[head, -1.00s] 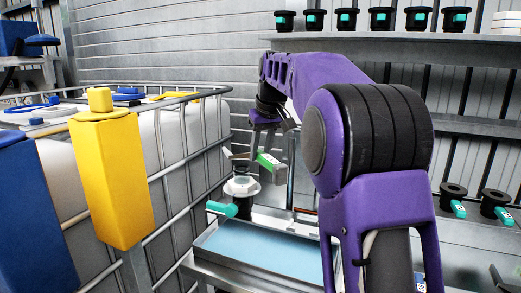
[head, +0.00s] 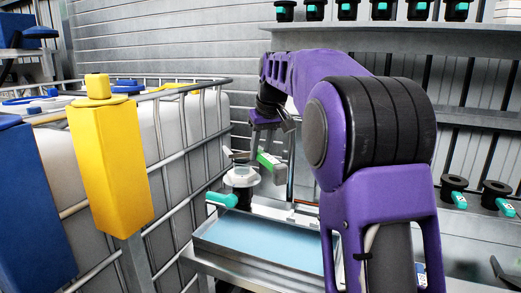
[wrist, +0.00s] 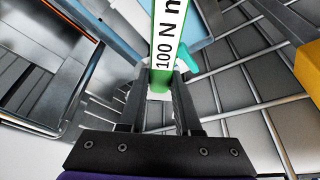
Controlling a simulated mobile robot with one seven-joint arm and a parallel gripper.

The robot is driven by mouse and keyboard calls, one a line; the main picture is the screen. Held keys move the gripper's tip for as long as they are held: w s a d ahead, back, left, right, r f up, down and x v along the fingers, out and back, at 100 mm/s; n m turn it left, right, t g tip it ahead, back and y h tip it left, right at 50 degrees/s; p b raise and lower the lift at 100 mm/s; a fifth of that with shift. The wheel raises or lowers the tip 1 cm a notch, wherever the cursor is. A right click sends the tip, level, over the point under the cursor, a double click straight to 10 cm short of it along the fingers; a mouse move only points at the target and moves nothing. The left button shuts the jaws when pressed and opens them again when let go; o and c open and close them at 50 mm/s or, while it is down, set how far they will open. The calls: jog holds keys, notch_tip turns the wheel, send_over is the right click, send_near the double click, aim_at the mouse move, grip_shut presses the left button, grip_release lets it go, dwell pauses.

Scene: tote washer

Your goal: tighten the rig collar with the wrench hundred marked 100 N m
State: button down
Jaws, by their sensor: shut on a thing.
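The wrench with the green handle marked "100 N" (wrist: 163,50) is held between the two dark fingers of my gripper (wrist: 160,95) in the wrist view. In the head view the green wrench (head: 268,161) hangs under my wrist, with its grey end pointing left. A pale, ring-topped fitting, apparently the rig collar (head: 240,178), stands just below and left of the wrench. I cannot tell whether the wrench touches it. A teal lever (head: 221,199) sticks out left below the collar; its far connection is partly hidden.
A tray with a pale blue surface (head: 262,246) lies below the collar. Shelves with black, teal-marked parts (head: 379,10) are behind and right. My purple arm blocks the centre right.

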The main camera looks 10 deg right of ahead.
jog(key=shift+f, duration=0.3)
jog(key=shift+f, duration=0.35)
jog(key=shift+f+b, duration=0.15)
jog(key=shift+b, duration=0.2)
dwell(0.3)
jog(key=shift+f+b, duration=1.7)
jog(key=shift+f, duration=1.3)
jog(key=shift+f+b, duration=0.6)
jog(key=shift+f, duration=0.25)
jog(key=shift+s+a+m+h+p, duration=0.1)
jog(key=shift+a+m+h+p, duration=0.2)
jog(key=shift+a+m, duration=0.75)
